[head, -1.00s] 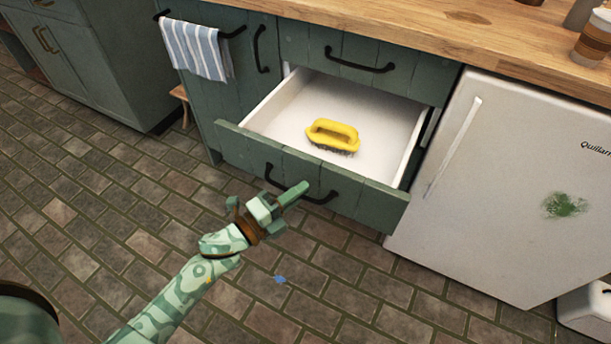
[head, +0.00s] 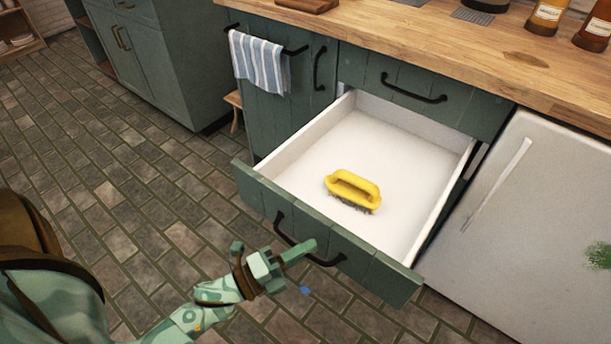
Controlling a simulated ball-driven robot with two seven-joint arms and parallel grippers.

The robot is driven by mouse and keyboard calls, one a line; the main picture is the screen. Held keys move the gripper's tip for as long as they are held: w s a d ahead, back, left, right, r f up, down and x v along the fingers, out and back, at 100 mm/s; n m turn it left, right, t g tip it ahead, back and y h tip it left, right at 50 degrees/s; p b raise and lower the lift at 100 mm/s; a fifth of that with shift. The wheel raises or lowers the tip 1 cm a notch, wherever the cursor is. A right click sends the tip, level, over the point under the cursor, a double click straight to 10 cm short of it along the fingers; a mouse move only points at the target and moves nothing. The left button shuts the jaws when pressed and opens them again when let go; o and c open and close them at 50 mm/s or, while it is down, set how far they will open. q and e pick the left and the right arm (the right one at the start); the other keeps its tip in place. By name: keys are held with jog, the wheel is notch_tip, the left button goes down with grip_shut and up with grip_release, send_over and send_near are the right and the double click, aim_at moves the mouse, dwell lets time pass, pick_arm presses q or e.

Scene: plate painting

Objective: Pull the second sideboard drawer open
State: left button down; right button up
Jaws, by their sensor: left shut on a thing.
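The second sideboard drawer (head: 380,278) stands well open below the closed top drawer (head: 400,88). Its front is green and its inside is white. It has a black bar handle (head: 326,261) on its front. My left gripper (head: 296,252) is at the left part of this handle and is shut on it. The fingers partly hide the handle there. A yellow brush (head: 353,189) with dark bristles lies on the drawer's floor. My right gripper is not in view.
A white fridge (head: 545,225) stands right of the drawer. A striped towel (head: 258,62) hangs on a rail at the left cupboard. Bottles (head: 547,14) stand on the wooden worktop (head: 470,50). The brick floor (head: 150,185) left of the drawer is clear.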

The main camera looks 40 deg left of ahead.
pick_arm(q)
jog(key=c, duration=1.5)
grip_release()
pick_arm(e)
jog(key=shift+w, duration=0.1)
